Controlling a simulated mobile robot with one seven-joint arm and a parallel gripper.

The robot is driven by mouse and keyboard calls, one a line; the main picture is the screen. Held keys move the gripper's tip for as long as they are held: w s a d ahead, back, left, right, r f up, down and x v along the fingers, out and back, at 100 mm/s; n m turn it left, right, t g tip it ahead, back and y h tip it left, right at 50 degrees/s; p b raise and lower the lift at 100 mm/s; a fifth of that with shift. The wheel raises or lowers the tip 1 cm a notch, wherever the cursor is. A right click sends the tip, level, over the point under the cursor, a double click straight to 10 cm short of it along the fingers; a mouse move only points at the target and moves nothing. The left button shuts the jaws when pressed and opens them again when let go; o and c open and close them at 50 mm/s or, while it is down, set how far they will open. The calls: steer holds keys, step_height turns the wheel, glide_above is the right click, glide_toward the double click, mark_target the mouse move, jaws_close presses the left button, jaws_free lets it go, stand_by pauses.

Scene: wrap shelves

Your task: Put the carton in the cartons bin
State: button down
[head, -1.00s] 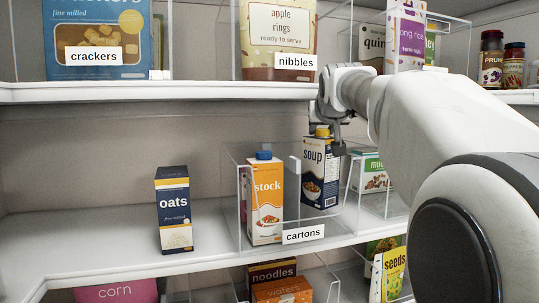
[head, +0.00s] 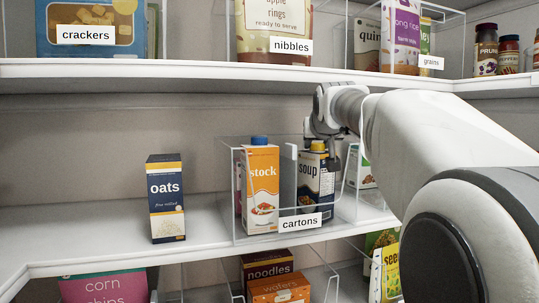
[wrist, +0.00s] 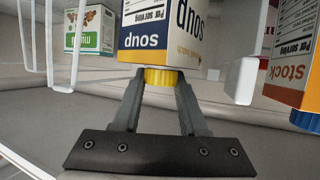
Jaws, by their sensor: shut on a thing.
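The soup carton (head: 314,182), dark blue and white with a yellow cap, is upright inside the clear cartons bin (head: 231,195), to the right of the orange stock carton (head: 262,180). My gripper (head: 320,146) is above it, partly hidden by my wrist. In the wrist view my gripper (wrist: 160,84) has its two fingers closed on the yellow cap, with the soup carton (wrist: 160,38) beyond them. I cannot tell whether the carton's base touches the bin floor.
The stock carton also shows close by in the wrist view (wrist: 288,75). An oats carton (head: 166,200) stands on the shelf left of the bin. Bare shelf lies between them. The upper shelf's edge (head: 200,70) runs above my gripper. Another clear bin is to the right.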

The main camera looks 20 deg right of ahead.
stand_by(0.3)
steer(key=shift+f, duration=0.15)
steer(key=shift+c, duration=2.2)
jaws_free()
steer(key=shift+f, duration=0.1)
steer(key=shift+s+r, duration=0.15)
steer(key=shift+r, duration=0.05)
steer(key=v, duration=1.2)
steer(key=s+a+f+n+g+y, duration=0.1)
steer(key=s+a+f+g, duration=0.1)
steer(key=s+a+f, duration=0.2)
steer(key=s+a+f+n+g+y, duration=0.1)
steer(key=s+a+f+g, duration=0.2)
steer(key=s+f, duration=0.8)
steer(key=s+a+f+n+g+y, duration=0.1)
steer(key=s+a+f, duration=0.5)
steer(key=f, duration=1.3)
steer(key=shift+s+n+g+y, duration=0.3)
steer(key=shift+s+g+y, duration=0.3)
steer(key=shift+s+g, duration=0.15)
